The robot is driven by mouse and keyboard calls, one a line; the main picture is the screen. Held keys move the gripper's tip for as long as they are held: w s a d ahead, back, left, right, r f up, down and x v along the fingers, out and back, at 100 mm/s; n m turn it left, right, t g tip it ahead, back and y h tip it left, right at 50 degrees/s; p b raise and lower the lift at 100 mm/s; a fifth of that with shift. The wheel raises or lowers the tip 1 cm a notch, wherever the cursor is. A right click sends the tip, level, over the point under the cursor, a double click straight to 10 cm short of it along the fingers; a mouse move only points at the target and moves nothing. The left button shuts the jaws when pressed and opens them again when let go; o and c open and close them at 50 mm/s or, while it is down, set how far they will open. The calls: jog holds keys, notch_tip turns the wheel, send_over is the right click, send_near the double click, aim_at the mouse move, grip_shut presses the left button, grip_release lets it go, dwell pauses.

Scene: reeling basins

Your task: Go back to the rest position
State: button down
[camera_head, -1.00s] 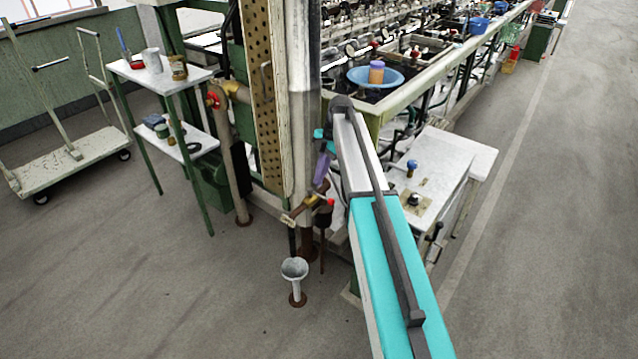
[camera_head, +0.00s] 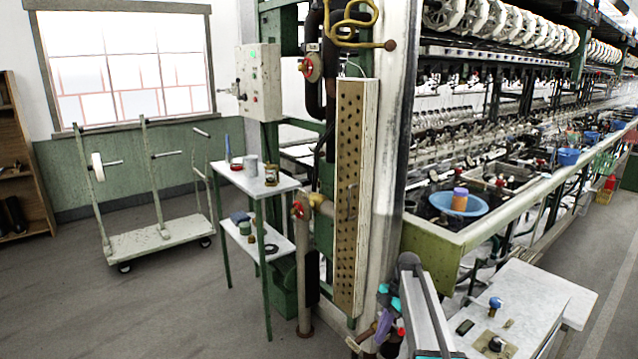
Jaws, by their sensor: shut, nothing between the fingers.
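My arm (camera_head: 425,312) enters from the bottom edge, right of centre, with its grey elbow end uppermost. Small teal and purple parts of my own arm show just left of it, in front of the lower part of the white column (camera_head: 388,190). Nothing is seen being carried.
A white side table (camera_head: 540,300) stands close right of my arm. The reeling bench (camera_head: 475,238) holds a blue basin (camera_head: 455,203). A small shelf stand (camera_head: 255,180) and a trolley (camera_head: 150,243) stand left. Floor at the lower left is clear.

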jog(key=s+a+f+m+g+h+p, duration=0.1)
jog(key=s+a+f+g, duration=0.15)
jog(key=s+f, duration=0.85)
jog(key=s+a+f+m+g+p, duration=0.1)
jog(key=s+a+f+m, duration=0.15)
jog(key=s+f, duration=0.85)
jog(key=s+d+f+m+h, duration=0.1)
jog(key=s+f+m, duration=0.1)
jog(key=s+m, duration=0.7)
jog(key=s+f+m+h, duration=0.1)
jog(key=s+f+m, duration=0.1)
jog(key=s+m, duration=0.7)
jog(key=s, duration=0.7)
jog(key=shift+s+d+f+t+h, duration=0.3)
jog(key=shift+s+d+t, duration=0.05)
jog(key=shift+d, duration=0.05)
